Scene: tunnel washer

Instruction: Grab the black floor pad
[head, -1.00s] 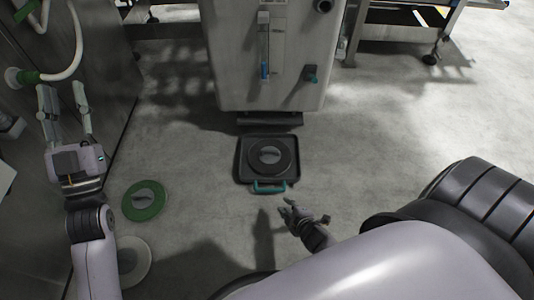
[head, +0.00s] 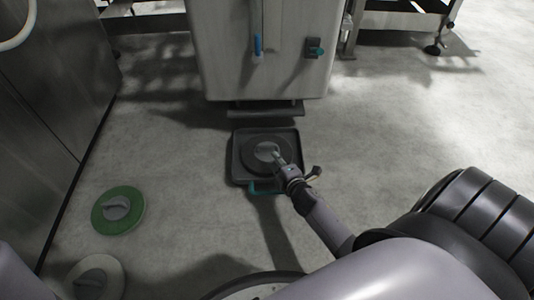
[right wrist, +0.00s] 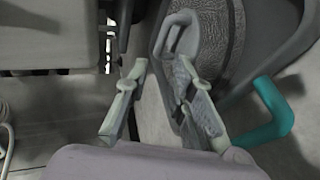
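The black floor pad (head: 250,159) is a round dark disc with a grey handle (head: 265,150) on top, lying in a square dark tray (head: 240,179) with a teal handle (head: 262,188). My right gripper (head: 278,156) reaches over the pad from the lower right, close to its handle. In the right wrist view, the gripper's two fingers (right wrist: 160,68) stand apart. The grey handle (right wrist: 183,27) and part of the textured pad (right wrist: 232,35) show just beyond the fingertips, nearer the right finger. Whether that finger touches the handle I cannot tell. My left gripper is out of view.
A green pad (head: 118,210) and a pale pad (head: 97,277) lie on the floor at lower left. A white machine (head: 290,75) stands just behind the tray. A dark metal panel (head: 50,110) borders the left. Floor on the right is clear.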

